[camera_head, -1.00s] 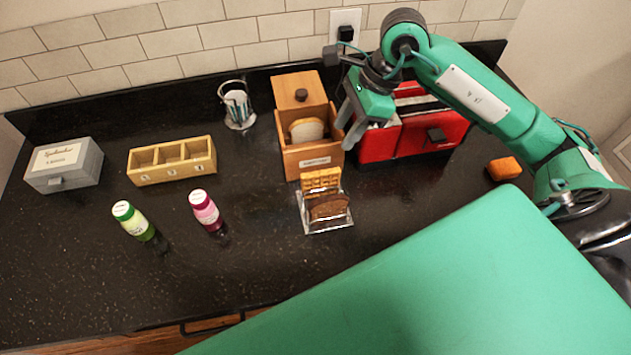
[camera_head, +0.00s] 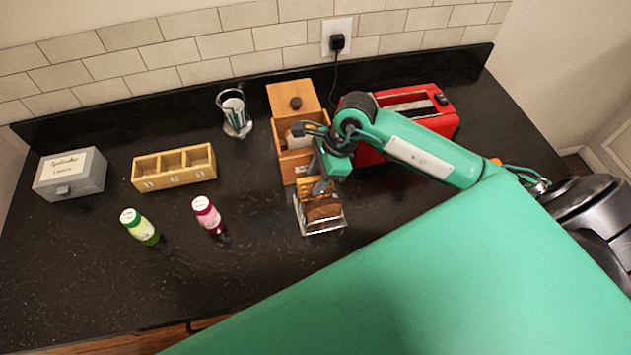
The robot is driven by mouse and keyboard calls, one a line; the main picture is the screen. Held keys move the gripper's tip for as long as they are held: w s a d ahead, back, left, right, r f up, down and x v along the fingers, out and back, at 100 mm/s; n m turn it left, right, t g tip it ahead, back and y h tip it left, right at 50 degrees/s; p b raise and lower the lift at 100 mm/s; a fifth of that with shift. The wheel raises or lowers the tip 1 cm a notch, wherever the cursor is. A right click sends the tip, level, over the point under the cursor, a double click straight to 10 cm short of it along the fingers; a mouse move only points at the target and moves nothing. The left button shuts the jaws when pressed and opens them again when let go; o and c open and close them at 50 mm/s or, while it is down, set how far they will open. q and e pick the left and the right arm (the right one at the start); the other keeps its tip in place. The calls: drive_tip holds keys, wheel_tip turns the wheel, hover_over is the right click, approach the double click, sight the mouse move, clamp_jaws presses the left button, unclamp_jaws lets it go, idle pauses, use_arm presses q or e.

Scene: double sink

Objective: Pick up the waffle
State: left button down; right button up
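The waffle (camera_head: 306,188) is golden brown and stands at the back of a clear holder (camera_head: 318,227) on the black counter. A dark brown slice (camera_head: 323,209) stands in front of it in the same holder. My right gripper (camera_head: 321,187) points down at the waffle from above. Its fingers partly cover the waffle, and I cannot tell whether they touch it or how far apart they are. My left gripper is not in view.
A wooden bread box (camera_head: 288,168) stands just behind the holder, with a red toaster (camera_head: 440,122) to its right. Pink (camera_head: 207,214) and green (camera_head: 140,227) bottles, a wooden three-part tray (camera_head: 174,180) and a grey box (camera_head: 70,190) stand left. The front left counter is clear.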

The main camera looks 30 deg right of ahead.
drive_tip(key=shift+a+f, duration=0.2)
drive_tip(key=shift+f, duration=0.3)
drive_tip(key=c, duration=0.9)
drive_tip(key=shift+o, duration=0.2)
drive_tip(key=shift+w+r, duration=0.1)
